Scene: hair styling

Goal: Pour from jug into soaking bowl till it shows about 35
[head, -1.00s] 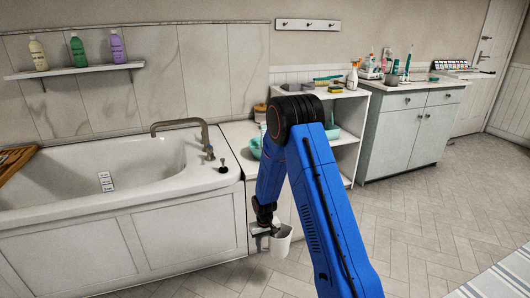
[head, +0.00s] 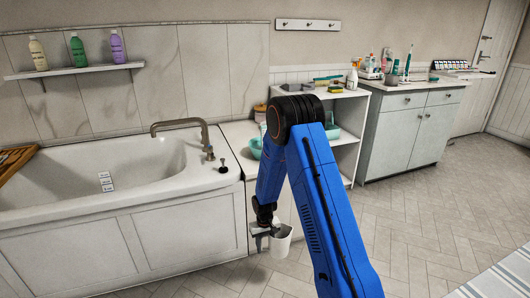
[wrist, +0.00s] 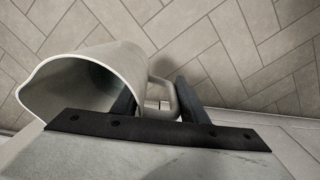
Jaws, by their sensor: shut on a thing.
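My gripper (head: 264,231) hangs low in front of the white cabinet beside the bathtub, shut on the handle of a pale jug (head: 282,245). In the wrist view, the jug (wrist: 142,50) shows its wide mouth and spout at left, with its handle between my two dark fingers (wrist: 158,100). The jug looks close to upright; its contents cannot be made out. A teal bowl (head: 255,148) on the low cabinet top is partly hidden behind my arm. More teal (head: 332,132) shows on the shelf right of my arm. I cannot tell which is the soaking bowl, and no readout is legible.
The bathtub (head: 70,225) with its tap (head: 180,124) fills the left. A white shelf unit (head: 348,130) stands behind my arm, with a spray bottle (head: 353,77) on top. A grey cabinet (head: 405,130) is farther right.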

